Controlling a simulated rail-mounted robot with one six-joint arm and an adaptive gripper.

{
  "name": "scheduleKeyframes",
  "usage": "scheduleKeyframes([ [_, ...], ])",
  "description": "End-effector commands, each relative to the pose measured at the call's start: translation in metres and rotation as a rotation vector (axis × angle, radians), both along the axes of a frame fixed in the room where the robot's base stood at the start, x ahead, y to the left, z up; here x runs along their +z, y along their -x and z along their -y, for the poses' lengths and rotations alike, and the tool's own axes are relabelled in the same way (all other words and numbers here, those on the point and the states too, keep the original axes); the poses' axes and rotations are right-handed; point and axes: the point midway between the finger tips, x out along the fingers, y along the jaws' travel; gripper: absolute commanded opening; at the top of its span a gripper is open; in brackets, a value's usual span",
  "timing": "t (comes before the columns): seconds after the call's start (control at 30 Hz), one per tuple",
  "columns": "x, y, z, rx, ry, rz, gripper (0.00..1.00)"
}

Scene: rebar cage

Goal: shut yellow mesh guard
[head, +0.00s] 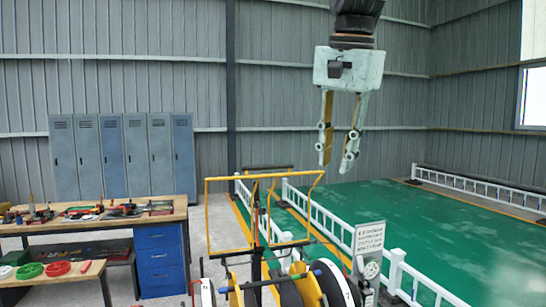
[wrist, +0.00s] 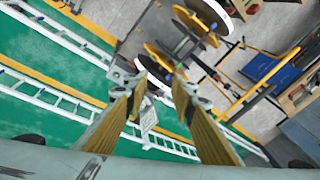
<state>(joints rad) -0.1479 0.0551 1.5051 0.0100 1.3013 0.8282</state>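The yellow mesh guard (head: 240,177) is a thin yellow tube frame standing over the machine at lower centre in the head view. Its mesh is too fine to make out, and I cannot tell its exact angle. A yellow frame that looks like the guard also shows at right in the wrist view (wrist: 262,88). My gripper (head: 336,167) hangs from above, pointing down, to the upper right of the guard in the head view. Its two fingers are apart with nothing between them. In the wrist view the gripper (wrist: 154,84) also shows its fingers spread, away from the yellow frame.
A workbench with tools (head: 155,219) and blue drawers stands at left. Reels (head: 335,285) and a sign plate (head: 369,238) stand at the machine. White railings (head: 320,215) border the green floor (head: 440,240). Grey lockers (head: 125,155) line the back wall. The air around my gripper is clear.

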Motion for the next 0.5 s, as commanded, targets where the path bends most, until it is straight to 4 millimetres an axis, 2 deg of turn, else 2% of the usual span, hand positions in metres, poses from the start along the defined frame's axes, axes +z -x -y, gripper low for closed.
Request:
scheduleKeyframes([
  [0.1, 0.014, -0.024, -0.010, -0.035, -0.013, -0.006, 0.24],
  [0.5, 0.047, -0.093, -0.044, -0.164, -0.056, -0.028, 0.24],
])
